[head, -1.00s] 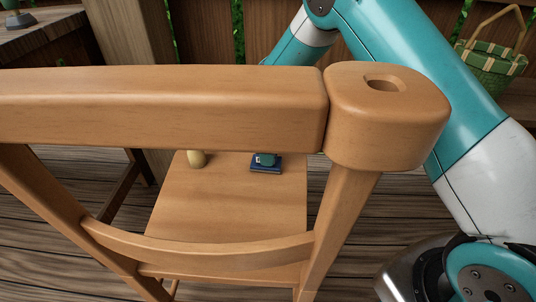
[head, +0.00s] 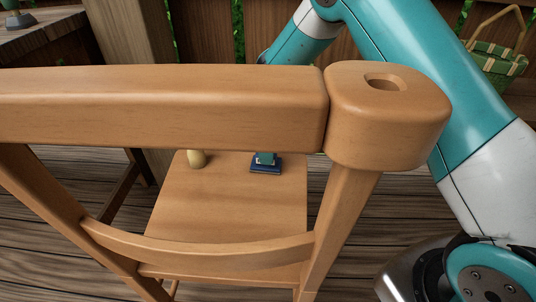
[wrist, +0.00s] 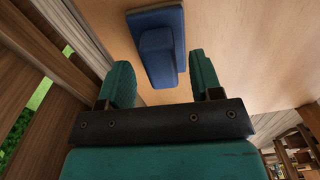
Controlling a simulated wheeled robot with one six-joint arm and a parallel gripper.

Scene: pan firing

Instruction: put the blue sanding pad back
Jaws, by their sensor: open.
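The blue sanding pad (head: 265,168) lies on the wooden chair seat (head: 228,205), near its far right corner. In the wrist view the pad (wrist: 175,28) shows a flat base with a raised blue grip. My gripper (wrist: 160,66) is open, with its teal fingers spread to either side of the grip's line. The grip lies at and beyond the fingertips, and a gap shows on both sides. In the head view a small teal piece, probably a fingertip, shows just above the pad; the chair's top rail hides the rest.
The chair's thick top rail (head: 160,105) and right post (head: 388,115) stand between the head camera and the seat. A pale yellow peg-like object (head: 196,159) stands on the seat left of the pad. A green basket (head: 492,60) is at the upper right.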

